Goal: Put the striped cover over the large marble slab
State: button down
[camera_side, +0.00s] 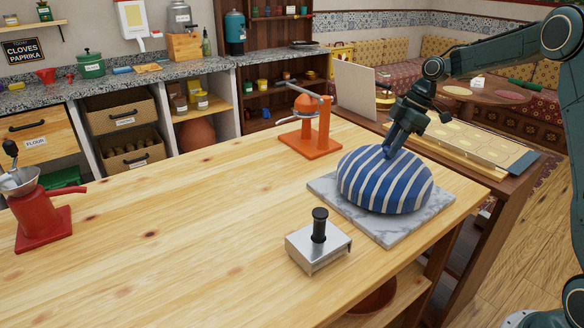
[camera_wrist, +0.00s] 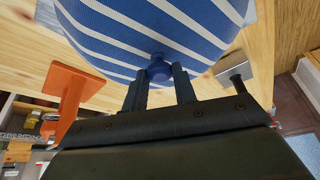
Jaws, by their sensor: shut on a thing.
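The striped cover (camera_side: 385,182), a blue dome with white stripes, is over the large marble slab (camera_side: 332,192) at the table's right end. The grey slab shows around the cover's lower edge; the slab's middle is hidden. I cannot tell whether the cover's rim touches the slab all round. My gripper (camera_side: 390,152) is at the top of the cover, shut on its blue knob. In the wrist view the cover (camera_wrist: 150,35) fills the top, and the fingers of my gripper (camera_wrist: 160,85) stand on either side of the knob (camera_wrist: 159,68).
An orange press (camera_side: 310,140) stands behind the slab to the left. A metal block with a black handle (camera_side: 318,240) stands at the front, close to the slab. A red grinder (camera_side: 42,215) is far left. The table (camera_side: 190,200) between is clear.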

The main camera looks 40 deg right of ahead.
jog(key=shift+f, duration=0.75)
jog(key=shift+c, duration=2.4)
grip_release()
jog(key=shift+r, duration=0.1)
jog(key=shift+r, duration=3.4)
